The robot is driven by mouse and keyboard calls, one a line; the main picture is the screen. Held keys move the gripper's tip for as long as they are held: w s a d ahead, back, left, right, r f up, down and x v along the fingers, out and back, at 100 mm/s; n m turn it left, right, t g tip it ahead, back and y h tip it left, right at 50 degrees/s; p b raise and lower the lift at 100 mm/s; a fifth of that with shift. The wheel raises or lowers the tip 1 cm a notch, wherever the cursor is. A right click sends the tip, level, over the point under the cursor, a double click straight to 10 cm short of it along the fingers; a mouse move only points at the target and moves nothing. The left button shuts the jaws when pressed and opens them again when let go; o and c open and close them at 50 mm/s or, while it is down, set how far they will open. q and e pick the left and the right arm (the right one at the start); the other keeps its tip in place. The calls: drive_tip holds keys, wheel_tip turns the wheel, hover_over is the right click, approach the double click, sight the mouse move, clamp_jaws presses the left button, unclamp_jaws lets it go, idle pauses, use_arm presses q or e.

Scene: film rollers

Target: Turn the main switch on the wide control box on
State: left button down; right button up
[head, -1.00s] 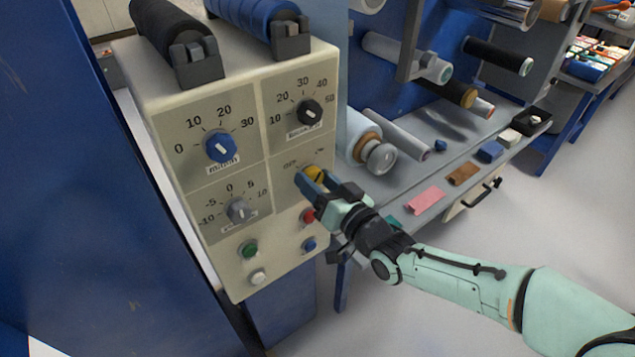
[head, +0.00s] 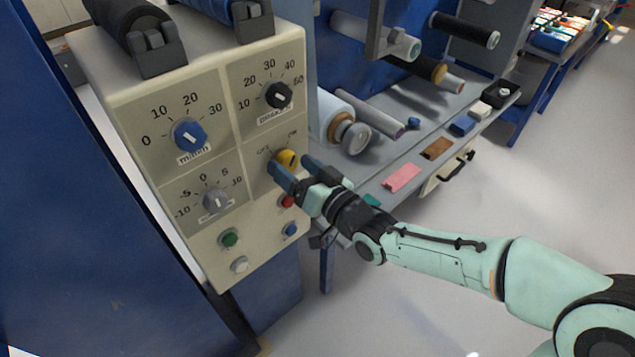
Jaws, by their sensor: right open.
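The wide control box (head: 105,75) is a cream panel with knobs and buttons, on the left of the head view. Its yellow main switch (head: 287,158) is a round knob at the right of the panel, with small "OFF" and "ON" labels above it. My right gripper (head: 295,168) is open just in front of the switch, its blue-grey fingers spread below and right of it. The fingers partly cover the switch, so I cannot tell which way it points or whether they touch it. My left gripper is not in view.
A blue knob (head: 188,135), a black knob (head: 278,95) and a grey knob (head: 216,200) share the panel. A red button (head: 287,201) lies right under the gripper. A grey bench (head: 390,150) with rollers stands to the right.

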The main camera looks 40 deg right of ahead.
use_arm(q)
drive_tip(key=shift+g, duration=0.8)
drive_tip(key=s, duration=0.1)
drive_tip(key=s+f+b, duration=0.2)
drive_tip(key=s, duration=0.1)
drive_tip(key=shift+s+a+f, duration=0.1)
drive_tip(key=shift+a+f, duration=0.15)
use_arm(e)
drive_tip(key=s, duration=1.2)
drive_tip(key=shift+s+d, duration=0.2)
drive_tip(key=shift+d, duration=0.25)
